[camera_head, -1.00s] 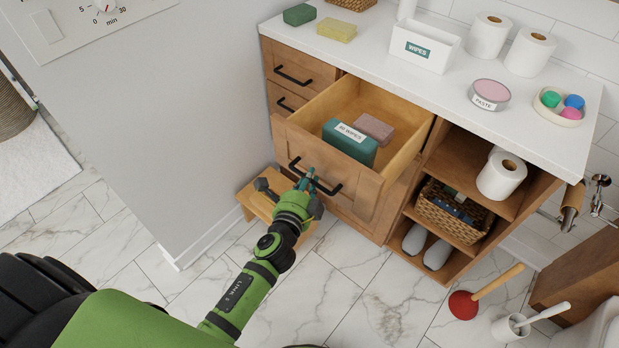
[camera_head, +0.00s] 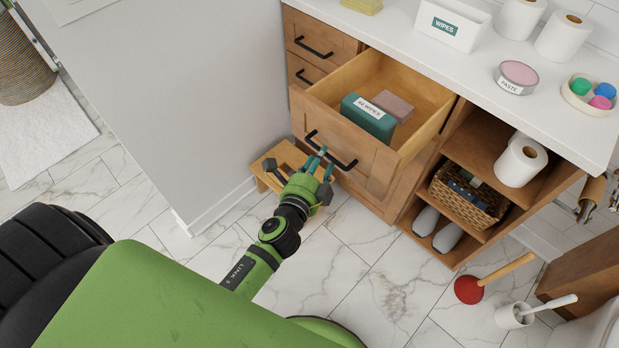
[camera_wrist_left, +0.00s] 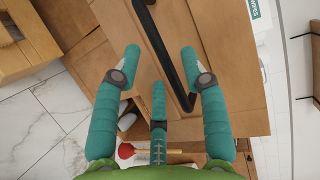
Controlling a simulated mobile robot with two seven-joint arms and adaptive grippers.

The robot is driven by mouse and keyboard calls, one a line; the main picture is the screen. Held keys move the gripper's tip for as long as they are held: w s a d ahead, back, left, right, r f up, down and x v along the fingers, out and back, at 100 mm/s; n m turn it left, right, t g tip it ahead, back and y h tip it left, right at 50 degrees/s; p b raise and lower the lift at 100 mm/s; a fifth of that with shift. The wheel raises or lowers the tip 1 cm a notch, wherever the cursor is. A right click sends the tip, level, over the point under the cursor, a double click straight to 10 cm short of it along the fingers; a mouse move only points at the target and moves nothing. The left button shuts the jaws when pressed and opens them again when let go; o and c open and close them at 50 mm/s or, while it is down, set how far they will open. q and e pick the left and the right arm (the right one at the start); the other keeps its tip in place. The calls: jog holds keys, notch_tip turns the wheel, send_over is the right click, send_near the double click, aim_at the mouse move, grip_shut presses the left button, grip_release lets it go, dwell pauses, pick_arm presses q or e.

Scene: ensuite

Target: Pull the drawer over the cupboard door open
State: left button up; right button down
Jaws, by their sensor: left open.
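The wooden drawer (camera_head: 361,167) over the cupboard door stands pulled out, with a green wipes box (camera_head: 368,119) and a mauve block (camera_head: 394,106) inside. Its black bar handle (camera_head: 331,149) is on the front; in the left wrist view the handle (camera_wrist_left: 172,55) runs past the fingertips. My left gripper (camera_head: 322,165) is open just in front of the handle, with its teal fingers (camera_wrist_left: 159,72) spread and nothing held. The cupboard door below is mostly hidden by the drawer and my arm. My right gripper does not show.
A small wooden stool (camera_head: 275,163) stands left of the cabinet by the grey wall. Open shelves at right hold a basket (camera_head: 467,197), slippers (camera_head: 447,237) and a paper roll (camera_head: 521,162).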

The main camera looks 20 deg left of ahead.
pick_arm(q)
jog(key=s+r, duration=0.1)
jog(key=s, duration=0.7)
jog(key=shift+s+d+r, duration=0.2)
jog(key=shift+s+r, duration=0.1)
jog(key=shift+r, duration=0.05)
jog(key=s+d+f+n+g+h, duration=0.1)
jog(key=s+f+n+g, duration=0.35)
jog(key=f, duration=0.95)
jog(key=s+d+f+n+g, duration=0.1)
jog(key=s+f+n+g, duration=0.35)
jog(key=f, duration=0.95)
jog(key=s+a+f+n+g, duration=0.3)
jog(key=s+f, duration=0.4)
jog(key=s, duration=0.4)
jog(key=s+a+f+n+g, duration=0.3)
jog(key=s+f, duration=0.3)
jog(key=s, duration=0.6)
jog(key=shift+s+a+f+n+p, duration=0.2)
jog(key=shift+a+f+n+p, duration=0.15)
jog(key=shift+a+n+p, duration=0.1)
